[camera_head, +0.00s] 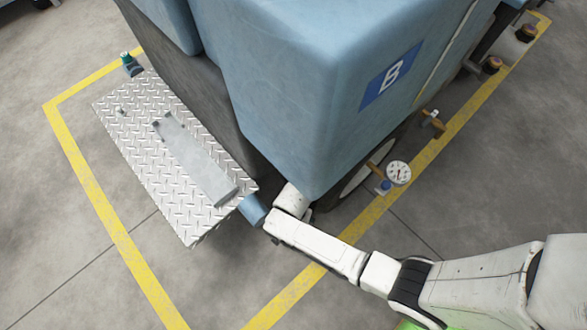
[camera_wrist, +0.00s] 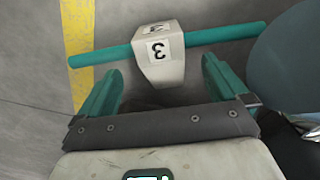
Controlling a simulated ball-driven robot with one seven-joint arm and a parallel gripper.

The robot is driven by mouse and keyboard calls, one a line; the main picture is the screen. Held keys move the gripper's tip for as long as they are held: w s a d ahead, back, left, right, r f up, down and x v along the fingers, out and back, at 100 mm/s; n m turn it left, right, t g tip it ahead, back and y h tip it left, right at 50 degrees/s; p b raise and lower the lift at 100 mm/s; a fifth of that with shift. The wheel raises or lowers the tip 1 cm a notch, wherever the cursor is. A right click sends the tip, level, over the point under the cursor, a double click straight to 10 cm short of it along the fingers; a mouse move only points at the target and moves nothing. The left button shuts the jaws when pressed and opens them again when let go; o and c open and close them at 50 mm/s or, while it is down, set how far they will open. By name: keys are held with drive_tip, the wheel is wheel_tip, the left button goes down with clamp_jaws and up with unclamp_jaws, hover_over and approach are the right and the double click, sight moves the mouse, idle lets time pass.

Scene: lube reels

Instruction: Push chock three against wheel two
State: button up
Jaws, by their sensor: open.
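Chock three is a pale block (camera_wrist: 161,68) marked "3" on its faces, with a teal bar (camera_wrist: 222,33) running through it sideways. It sits on the grey floor in the wrist view. My gripper (camera_wrist: 160,84) is open and empty, its two teal fingers apart, one to each side on the near side of the block, under the bar's two ends. I cannot tell whether they touch it. In the head view my gripper and the chock are hidden by the blue tank and my wrist. A wheel (camera_head: 357,178) shows partly under the tank; no number on it is readable.
The large blue tank (camera_head: 290,80) marked "B" overhangs my wrist. A diamond-plate step (camera_head: 140,125) juts out at left. A gauge (camera_head: 398,172) sticks out at right. A yellow floor line (camera_wrist: 77,40) runs left of the chock; a dark rounded body (camera_wrist: 290,60) is close at right.

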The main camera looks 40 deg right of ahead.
wheel_tip(320, 180, down, 6)
drive_tip(key=b, duration=0.2)
drive_tip(key=shift+r+b, duration=0.15)
drive_tip(key=shift+b, duration=0.2)
drive_tip(key=shift+c, duration=0.4)
drive_tip(key=c, duration=1.4)
drive_tip(key=shift+c, duration=0.2)
drive_tip(key=shift+a, duration=0.1)
